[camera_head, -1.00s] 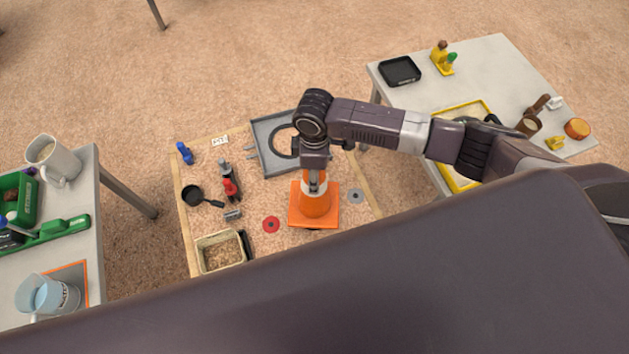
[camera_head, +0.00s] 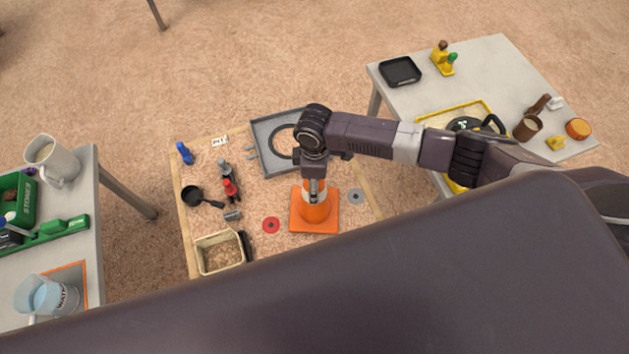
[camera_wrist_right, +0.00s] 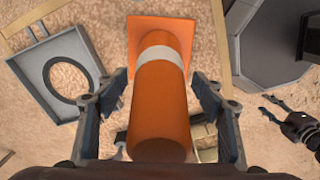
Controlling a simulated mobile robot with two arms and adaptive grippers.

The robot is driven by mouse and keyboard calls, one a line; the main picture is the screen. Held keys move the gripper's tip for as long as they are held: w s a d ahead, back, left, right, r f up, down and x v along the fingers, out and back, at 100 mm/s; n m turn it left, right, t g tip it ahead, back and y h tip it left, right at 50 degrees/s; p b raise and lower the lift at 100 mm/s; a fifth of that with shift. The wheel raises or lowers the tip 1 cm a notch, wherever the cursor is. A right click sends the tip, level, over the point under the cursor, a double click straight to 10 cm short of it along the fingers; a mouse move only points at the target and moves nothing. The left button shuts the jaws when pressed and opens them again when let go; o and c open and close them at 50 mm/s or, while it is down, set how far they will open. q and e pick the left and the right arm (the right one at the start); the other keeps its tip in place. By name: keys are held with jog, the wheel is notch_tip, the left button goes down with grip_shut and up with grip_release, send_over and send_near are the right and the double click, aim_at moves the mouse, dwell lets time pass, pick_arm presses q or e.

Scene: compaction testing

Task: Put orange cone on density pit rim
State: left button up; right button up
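The orange cone (camera_head: 314,213), with a white band and square base, stands upright on the sandy ground area in the head view. In the right wrist view, the cone (camera_wrist_right: 160,95) lies between the fingers of my right gripper (camera_wrist_right: 158,78). The fingers are spread, with narrow gaps visible on both sides of the cone. My right gripper (camera_head: 316,188) is over the cone's upper part in the head view. My left gripper is not in view.
A grey tray with a round hole (camera_head: 262,133) lies behind the cone. A red disc (camera_head: 271,225) and a grey disc (camera_head: 355,196) flank it. A sand-filled bin (camera_head: 220,253) and black pan (camera_head: 193,194) are to the left. Tables (camera_head: 430,95) stand on both sides.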

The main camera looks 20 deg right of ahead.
notch_tip(320, 180, up, 12)
jog(key=shift+r+p, duration=0.15)
jog(key=shift+p, duration=0.2)
jog(key=shift+s, duration=0.1)
dwell(0.9)
